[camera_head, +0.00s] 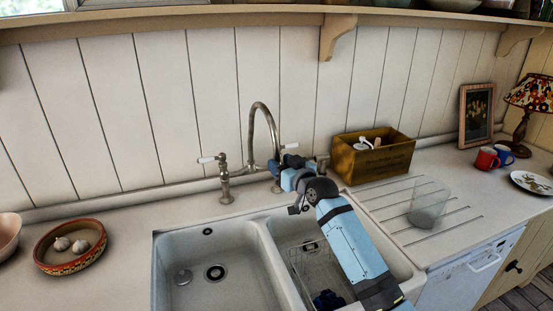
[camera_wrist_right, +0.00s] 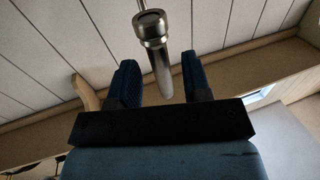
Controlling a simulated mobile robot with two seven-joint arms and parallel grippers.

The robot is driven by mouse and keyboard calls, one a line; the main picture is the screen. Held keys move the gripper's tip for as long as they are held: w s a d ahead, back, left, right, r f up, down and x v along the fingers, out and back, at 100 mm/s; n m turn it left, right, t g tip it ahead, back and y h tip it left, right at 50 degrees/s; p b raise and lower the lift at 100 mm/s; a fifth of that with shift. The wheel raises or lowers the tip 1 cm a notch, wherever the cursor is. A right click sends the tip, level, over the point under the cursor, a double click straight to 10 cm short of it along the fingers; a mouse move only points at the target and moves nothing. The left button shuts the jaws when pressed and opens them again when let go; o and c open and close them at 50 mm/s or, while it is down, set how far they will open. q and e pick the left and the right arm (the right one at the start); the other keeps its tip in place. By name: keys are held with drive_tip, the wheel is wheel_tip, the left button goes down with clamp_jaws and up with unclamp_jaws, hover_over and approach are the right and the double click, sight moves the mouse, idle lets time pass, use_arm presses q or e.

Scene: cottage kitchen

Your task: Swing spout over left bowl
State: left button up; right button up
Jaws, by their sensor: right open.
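The metal tap has a tall arched spout (camera_head: 264,107) behind the double sink. In the head view its arch rises over the back edge, near the wall between the left bowl (camera_head: 207,263) and the right bowl (camera_head: 301,240). I cannot tell exactly which bowl its outlet is over. My right gripper (camera_head: 282,168) is at the spout's lower part, partly hiding it. In the right wrist view the spout (camera_wrist_right: 158,62) stands between the two open fingers of the gripper (camera_wrist_right: 158,85), with a visible gap on each side. My left gripper is not in view.
White-tipped tap handles (camera_head: 209,159) flank the spout. A wooden box (camera_head: 372,156) stands right of the tap, and a glass (camera_head: 428,203) stands on the draining board. A patterned bowl (camera_head: 44,256) sits at left. A wire rack (camera_head: 311,262) lies in the right bowl.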

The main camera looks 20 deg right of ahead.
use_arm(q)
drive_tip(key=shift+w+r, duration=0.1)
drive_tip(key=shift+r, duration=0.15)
use_arm(e)
drive_tip(key=shift+x, duration=1.2)
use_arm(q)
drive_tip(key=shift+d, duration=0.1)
use_arm(e)
clamp_jaws()
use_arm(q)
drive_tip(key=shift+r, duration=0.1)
use_arm(e)
drive_tip(key=shift+a, duration=0.15)
